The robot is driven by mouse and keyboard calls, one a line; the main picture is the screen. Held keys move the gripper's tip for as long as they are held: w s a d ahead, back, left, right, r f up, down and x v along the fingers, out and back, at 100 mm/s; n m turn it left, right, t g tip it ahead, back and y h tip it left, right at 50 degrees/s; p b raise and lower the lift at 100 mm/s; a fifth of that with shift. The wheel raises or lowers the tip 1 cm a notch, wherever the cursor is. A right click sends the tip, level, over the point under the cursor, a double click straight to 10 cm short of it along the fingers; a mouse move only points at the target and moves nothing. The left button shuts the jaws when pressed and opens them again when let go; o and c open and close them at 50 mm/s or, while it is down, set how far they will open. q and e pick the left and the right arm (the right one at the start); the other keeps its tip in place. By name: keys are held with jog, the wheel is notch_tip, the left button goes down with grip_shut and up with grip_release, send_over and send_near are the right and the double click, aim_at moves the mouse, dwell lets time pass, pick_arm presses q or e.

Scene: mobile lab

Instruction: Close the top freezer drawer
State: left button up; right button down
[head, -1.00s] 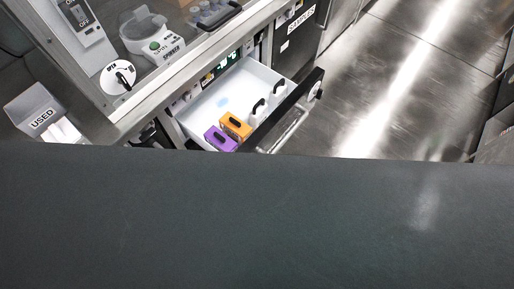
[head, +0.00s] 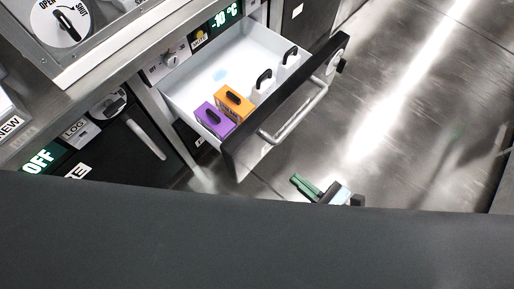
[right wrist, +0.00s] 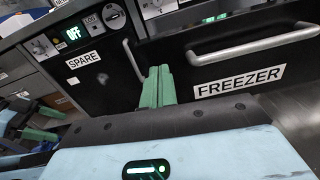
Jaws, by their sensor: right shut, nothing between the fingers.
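The top freezer drawer stands pulled out in the head view, with a white inside (head: 205,88) and a black front (head: 240,150) bearing a silver bar handle (head: 285,128). It holds an orange box (head: 235,103), a purple box (head: 213,121) and white containers with black handles (head: 262,87). My right gripper (head: 296,180) is shut and empty, below and in front of the drawer front, apart from it. In the right wrist view its green fingers (right wrist: 158,75) point toward a black front labelled FREEZER (right wrist: 238,82). My left gripper (right wrist: 50,122) shows partly at that view's left edge.
A black cabinet door labelled SPARE (right wrist: 85,60) with an upright handle is left of the freezer front. A worktop edge (head: 110,60) runs above the drawer. The metal floor (head: 410,110) on the right is clear. My dark body hides the head view's lower part.

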jog(key=n, duration=0.1)
jog(key=p, duration=0.1)
send_near(247, 141)
jog(key=x, duration=0.5)
jog(key=shift+w+f, duration=0.15)
jog(key=shift+w+a, duration=0.4)
jog(key=shift+a, duration=0.3)
jog(key=shift+w, duration=0.1)
